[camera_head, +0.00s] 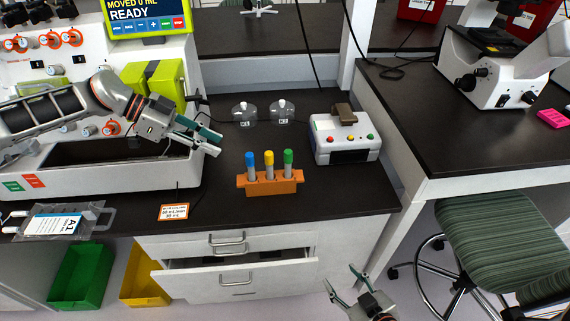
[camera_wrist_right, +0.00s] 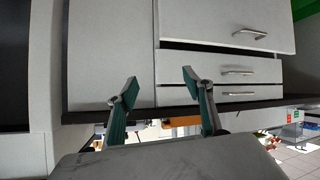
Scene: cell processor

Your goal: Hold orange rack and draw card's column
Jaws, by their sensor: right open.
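The orange rack (camera_head: 271,187) stands on the dark bench and holds three capped tubes upright: blue (camera_head: 250,166), yellow (camera_head: 269,166) and green (camera_head: 288,168). An orange-edged card (camera_head: 175,212) stands left of the rack; its lower lines read 60 mL/min and 50 mL, and its top line is too small to read surely. My left gripper (camera_head: 219,147) is open and empty, above and left of the rack. My right gripper (camera_head: 340,275) is open and empty, low in front of the drawers. Its fingers also show in the right wrist view (camera_wrist_right: 158,80).
The white processor (camera_head: 105,183) fills the left side. A white device with buttons (camera_head: 345,140) stands right of the rack, and two clear flasks (camera_head: 244,114) stand behind it. A drawer (camera_head: 235,277) is pulled out below the bench. A stool (camera_head: 500,235) stands at right.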

